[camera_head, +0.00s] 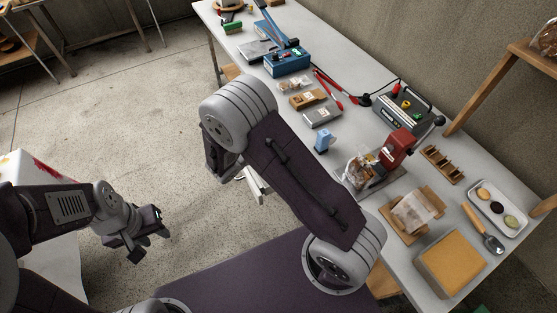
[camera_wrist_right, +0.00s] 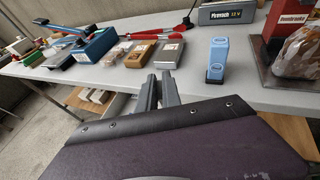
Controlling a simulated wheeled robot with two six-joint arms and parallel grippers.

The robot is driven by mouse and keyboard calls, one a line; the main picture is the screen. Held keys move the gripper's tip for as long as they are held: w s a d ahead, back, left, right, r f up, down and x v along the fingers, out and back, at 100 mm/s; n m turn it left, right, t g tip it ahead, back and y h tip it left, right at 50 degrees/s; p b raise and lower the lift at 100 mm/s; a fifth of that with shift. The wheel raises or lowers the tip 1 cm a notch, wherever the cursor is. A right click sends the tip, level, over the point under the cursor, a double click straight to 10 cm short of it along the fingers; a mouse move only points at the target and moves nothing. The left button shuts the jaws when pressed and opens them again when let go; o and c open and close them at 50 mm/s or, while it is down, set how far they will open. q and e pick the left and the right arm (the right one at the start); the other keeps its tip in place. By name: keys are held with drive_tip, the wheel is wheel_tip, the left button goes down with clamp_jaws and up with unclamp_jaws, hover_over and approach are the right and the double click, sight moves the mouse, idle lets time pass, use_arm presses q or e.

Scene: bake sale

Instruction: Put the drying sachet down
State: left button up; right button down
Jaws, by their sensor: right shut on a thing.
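My right gripper (camera_wrist_right: 163,90) is ahead of the wrist at the table's near edge in the right wrist view. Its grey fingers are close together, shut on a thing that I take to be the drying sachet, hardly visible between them. In the head view my right arm hides most of this gripper. My left gripper (camera_head: 150,246) is at the lower left, away from the long table, with its fingers apart and nothing seen between them. The long grey table (camera_head: 290,120) runs along the wall.
A light-blue block (camera_head: 323,139) stands upright on the table, also in the wrist view (camera_wrist_right: 217,58). Near it are a red press (camera_head: 398,148), bagged goods (camera_head: 361,170), a grey box (camera_head: 322,116) and a blue device (camera_head: 287,62). Bare tabletop lies around the blue block.

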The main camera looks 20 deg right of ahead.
drive_tip(key=shift+d+f, duration=0.2)
drive_tip(key=shift+f, duration=0.1)
drive_tip(key=shift+r, duration=0.1)
wheel_tip(320, 180, down, 14)
drive_tip(key=shift+s+r+b, duration=0.1)
drive_tip(key=shift+b, duration=1.1)
drive_tip(key=x, duration=0.4)
drive_tip(key=shift+d+r, duration=0.1)
drive_tip(key=shift+r, duration=0.15)
drive_tip(key=shift+f, duration=0.25)
drive_tip(key=shift+r, duration=0.1)
